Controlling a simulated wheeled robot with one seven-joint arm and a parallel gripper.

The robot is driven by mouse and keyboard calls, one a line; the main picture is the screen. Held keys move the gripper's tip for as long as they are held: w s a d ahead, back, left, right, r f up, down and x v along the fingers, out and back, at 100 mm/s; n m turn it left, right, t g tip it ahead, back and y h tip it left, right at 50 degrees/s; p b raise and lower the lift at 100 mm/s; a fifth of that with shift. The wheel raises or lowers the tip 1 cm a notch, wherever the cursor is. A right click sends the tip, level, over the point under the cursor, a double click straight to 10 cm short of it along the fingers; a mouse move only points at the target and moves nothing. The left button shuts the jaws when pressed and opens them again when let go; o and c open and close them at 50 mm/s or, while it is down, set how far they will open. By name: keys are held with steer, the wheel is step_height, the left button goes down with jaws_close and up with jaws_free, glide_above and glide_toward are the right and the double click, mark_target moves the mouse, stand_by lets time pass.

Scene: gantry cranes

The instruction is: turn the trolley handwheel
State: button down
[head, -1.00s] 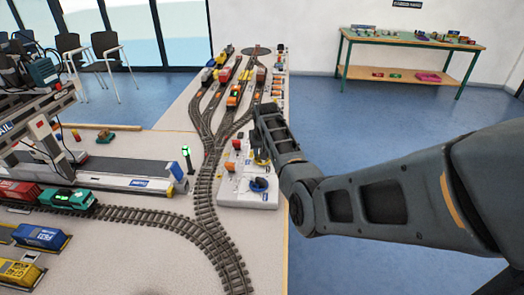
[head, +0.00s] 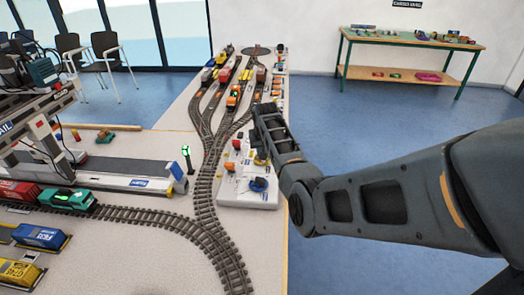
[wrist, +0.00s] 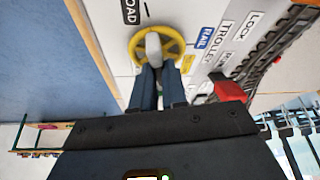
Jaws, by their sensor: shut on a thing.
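The yellow handwheel (wrist: 160,47) with a pale grey grip in its middle is on the white control panel. Printed labels beside it read RAIL, TROLLEY and LOCK. In the wrist view, the dark blue fingers of my gripper (wrist: 156,84) are shut on the handwheel's grey grip, covering its near part. In the head view, my gripper (head: 263,150) reaches down to the panel (head: 228,192) from the right. Only a little yellow of the wheel shows there. A blue handwheel (head: 259,184) is nearer on the same panel, apart from my gripper.
A red lever or block (wrist: 229,90) stands close right of my fingers in the wrist view. Model tracks (head: 204,190) curve along the panel's left side. A gantry crane (head: 40,130) and wagons are at the left.

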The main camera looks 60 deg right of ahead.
mark_target(257, 162)
steer(key=shift+m, duration=0.4)
steer(key=m+g+b, duration=0.1)
steer(key=m, duration=0.1)
steer(key=m+g+h+b, duration=0.1)
steer(key=m, duration=0.1)
steer(key=shift+f+m, duration=0.2)
steer(key=shift+m, duration=0.1)
steer(key=shift+r+m+g+b, duration=0.1)
steer(key=shift+m+g+b, duration=0.8)
steer(key=shift+m+b, duration=1.15)
steer(key=shift+s+m, duration=0.1)
steer(key=shift+m, duration=0.25)
steer(key=c, duration=1.2)
jaws_free()
steer(key=shift+o, duration=0.2)
steer(key=shift+r, duration=0.1)
steer(key=v, duration=0.7)
steer(key=shift+r, duration=0.4)
